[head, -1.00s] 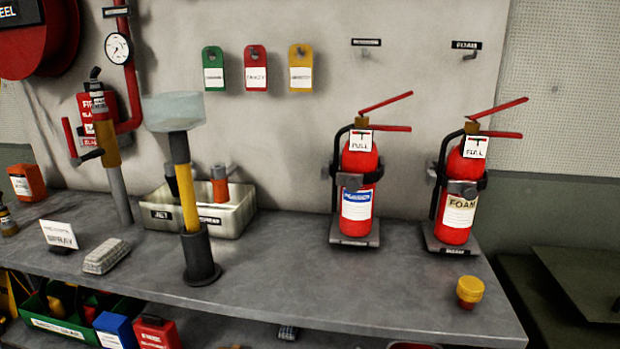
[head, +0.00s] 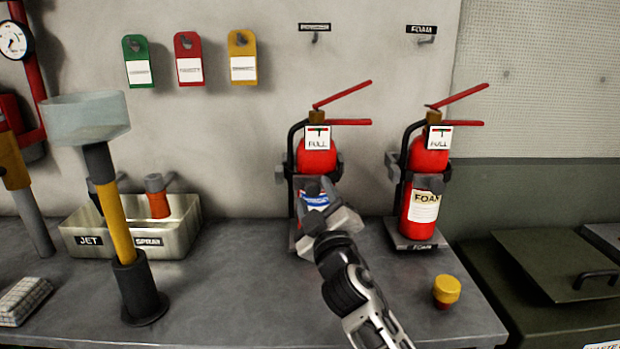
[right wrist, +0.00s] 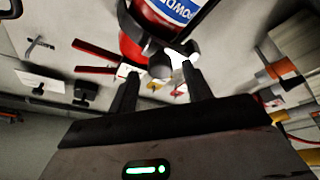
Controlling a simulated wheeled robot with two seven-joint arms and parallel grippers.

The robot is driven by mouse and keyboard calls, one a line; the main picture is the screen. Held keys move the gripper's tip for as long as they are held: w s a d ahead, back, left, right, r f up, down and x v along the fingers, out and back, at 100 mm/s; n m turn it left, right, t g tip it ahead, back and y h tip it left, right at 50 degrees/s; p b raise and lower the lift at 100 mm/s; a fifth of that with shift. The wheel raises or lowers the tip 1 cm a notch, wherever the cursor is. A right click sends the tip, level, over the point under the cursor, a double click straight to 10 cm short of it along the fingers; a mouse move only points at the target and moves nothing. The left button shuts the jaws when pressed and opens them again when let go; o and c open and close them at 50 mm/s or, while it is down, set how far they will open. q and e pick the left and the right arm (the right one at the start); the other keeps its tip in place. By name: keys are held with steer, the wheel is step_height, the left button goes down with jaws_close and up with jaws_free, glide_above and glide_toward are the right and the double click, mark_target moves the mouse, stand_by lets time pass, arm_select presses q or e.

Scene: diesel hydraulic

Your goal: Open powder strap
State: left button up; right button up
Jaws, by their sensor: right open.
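The powder extinguisher (head: 317,160) is red with a blue label and stands upright in its black bracket on the bench. My right gripper (head: 322,205) is in front of its label, open. The strap's front fastening (right wrist: 160,66) lies just ahead of the two open fingers (right wrist: 161,76). Whether they touch it I cannot tell. My left gripper is out of view.
A foam extinguisher (head: 427,160) stands close to the right in its own bracket. A yellow-capped pot (head: 446,290) sits near the bench front.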

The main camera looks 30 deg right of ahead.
mark_target(313, 190)
steer(key=shift+x, duration=2.35)
jaws_close()
steer(key=shift+p, duration=0.3)
